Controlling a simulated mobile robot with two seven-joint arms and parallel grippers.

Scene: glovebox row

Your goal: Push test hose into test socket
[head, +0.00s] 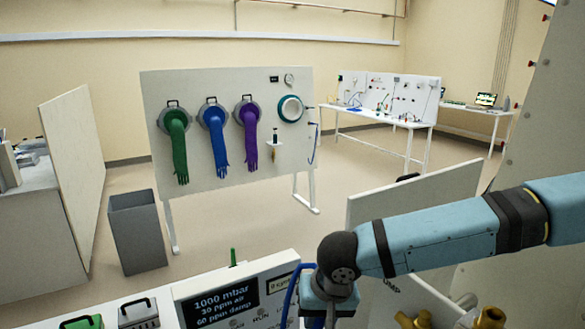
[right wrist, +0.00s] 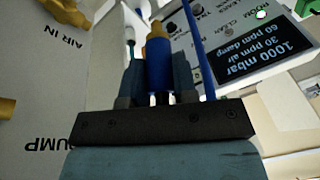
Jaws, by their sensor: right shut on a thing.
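My right gripper (head: 326,312) is at the bottom of the head view, beside the panel with the display; its fingertips are cut off by the frame edge. In the right wrist view its two fingers (right wrist: 157,78) are shut on the end of the test hose (right wrist: 156,52), a blue body with a brass-coloured tip. Blue hose also shows beside the gripper in the head view (head: 291,295). The tip points toward the labelled panel. I cannot make out the test socket for certain, nor whether the tip touches anything. My left gripper is not in view.
A display panel (head: 219,301) reads 1000 mbar. Brass fittings (head: 489,318) stand at the bottom right. A white upright board (head: 410,195) rises behind my right arm. A glove panel (head: 215,85) with green, blue and purple gloves and a grey bin (head: 137,235) stand farther off.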

